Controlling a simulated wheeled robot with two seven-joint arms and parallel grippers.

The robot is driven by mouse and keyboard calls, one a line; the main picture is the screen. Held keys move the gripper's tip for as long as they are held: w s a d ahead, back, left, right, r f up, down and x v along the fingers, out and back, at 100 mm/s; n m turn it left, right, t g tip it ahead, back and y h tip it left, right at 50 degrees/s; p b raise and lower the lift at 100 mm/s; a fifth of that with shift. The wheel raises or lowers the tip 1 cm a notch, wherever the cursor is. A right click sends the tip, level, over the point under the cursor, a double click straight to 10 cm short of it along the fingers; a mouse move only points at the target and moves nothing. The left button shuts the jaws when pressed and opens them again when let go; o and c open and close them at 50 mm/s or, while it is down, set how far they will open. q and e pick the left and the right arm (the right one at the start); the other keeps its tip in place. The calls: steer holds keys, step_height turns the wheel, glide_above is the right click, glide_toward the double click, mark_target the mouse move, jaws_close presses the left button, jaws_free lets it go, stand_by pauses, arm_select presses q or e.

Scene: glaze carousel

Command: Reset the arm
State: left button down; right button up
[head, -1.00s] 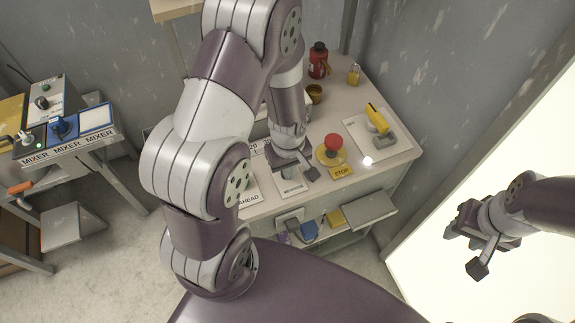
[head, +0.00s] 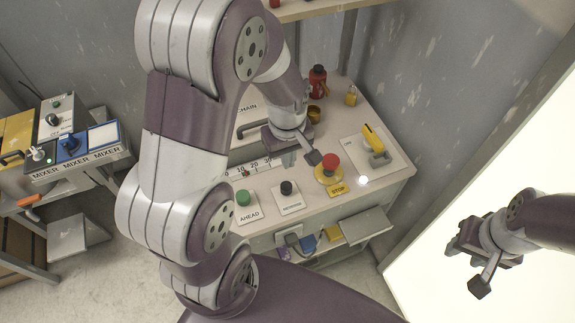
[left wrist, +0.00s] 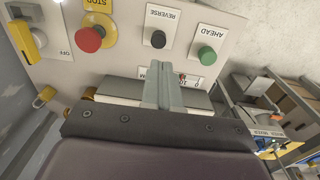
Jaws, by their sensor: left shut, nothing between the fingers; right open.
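My left gripper (head: 290,158) hangs over the control bench, in front of the CHAIN panel and left of the red STOP button (head: 330,161). Its fingers are shut together with nothing between them, as the left wrist view also shows (left wrist: 162,87). The black REVERSE button (head: 286,188) and the green AHEAD button (head: 243,197) are clear of it, towards the bench's front edge. My right gripper (head: 474,266) is open and empty at the right, away from the bench, in front of a bright white area.
A yellow-handled switch (head: 374,139) stands at the bench's right. A red bottle (head: 317,81), a brown cup (head: 314,114) and a padlock (head: 351,97) are at the back. A grey shelf (head: 350,227) juts out below. A mixer panel (head: 72,146) stands far left.

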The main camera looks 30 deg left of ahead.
arm_select(q)
steer(key=shift+s+r, duration=0.1)
steer(key=shift+r, duration=0.1)
stand_by(0.4)
steer(key=s+d+r+m+t, duration=0.1)
steer(key=s+m, duration=0.4)
steer(key=m, duration=0.5)
steer(key=shift+s+d+r, duration=0.25)
steer(key=shift+d+r, duration=0.6)
steer(key=shift+d, duration=0.1)
